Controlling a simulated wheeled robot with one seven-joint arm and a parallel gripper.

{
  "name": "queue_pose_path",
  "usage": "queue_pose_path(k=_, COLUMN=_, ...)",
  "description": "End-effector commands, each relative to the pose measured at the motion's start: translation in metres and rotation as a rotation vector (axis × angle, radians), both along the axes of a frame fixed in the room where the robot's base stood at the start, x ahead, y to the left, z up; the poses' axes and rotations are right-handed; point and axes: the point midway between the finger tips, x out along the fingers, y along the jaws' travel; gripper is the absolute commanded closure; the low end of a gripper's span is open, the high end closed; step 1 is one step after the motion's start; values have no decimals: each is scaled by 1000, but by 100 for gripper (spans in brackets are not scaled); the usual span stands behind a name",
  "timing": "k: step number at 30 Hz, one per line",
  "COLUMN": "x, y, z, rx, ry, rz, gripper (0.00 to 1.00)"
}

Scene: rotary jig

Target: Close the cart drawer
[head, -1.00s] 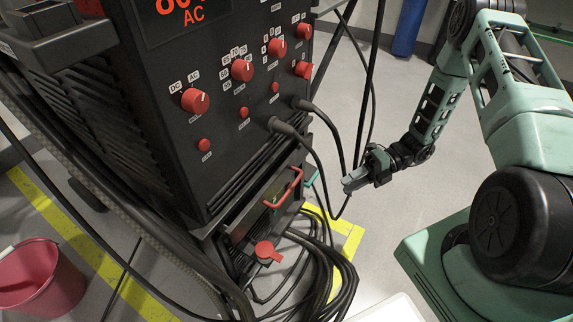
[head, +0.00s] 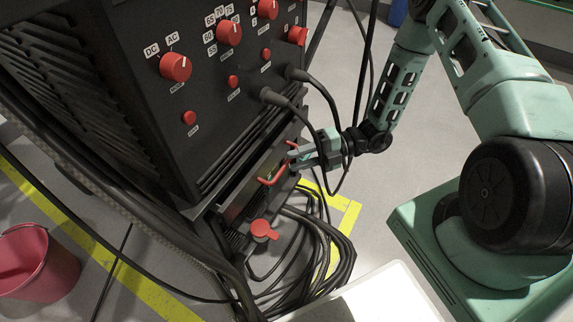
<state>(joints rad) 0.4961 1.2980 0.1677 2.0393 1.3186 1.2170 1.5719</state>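The cart drawer (head: 240,198) is a dark drawer low in the front of the black machine cart, under its slatted panel. It stands partly out, with a narrow gap at its top. Its red bar handle (head: 270,181) is on the front. My gripper (head: 293,157) is at the handle's upper right end, its fingertips pointing left towards the drawer front. It overlaps that end of the handle in the picture; I cannot tell if they touch. The finger gap is too small and partly covered to read.
Black cables (head: 322,110) hang from the cart front and pass across my gripper. More cables lie coiled (head: 310,235) on the floor below the drawer. A red-capped fitting (head: 262,231) sits under the drawer. A red bucket (head: 40,265) stands at lower left.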

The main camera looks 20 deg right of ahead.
Motion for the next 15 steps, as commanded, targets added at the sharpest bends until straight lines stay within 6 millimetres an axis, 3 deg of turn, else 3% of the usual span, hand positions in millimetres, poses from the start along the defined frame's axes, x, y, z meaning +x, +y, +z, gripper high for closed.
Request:
queue_pose_path(k=6, x=4, y=28, z=-5, rx=0, ry=-1, rz=2, gripper=67)
queue_pose_path(k=15, x=5, y=36, z=-5, rx=0, ry=0, rz=1, gripper=67)
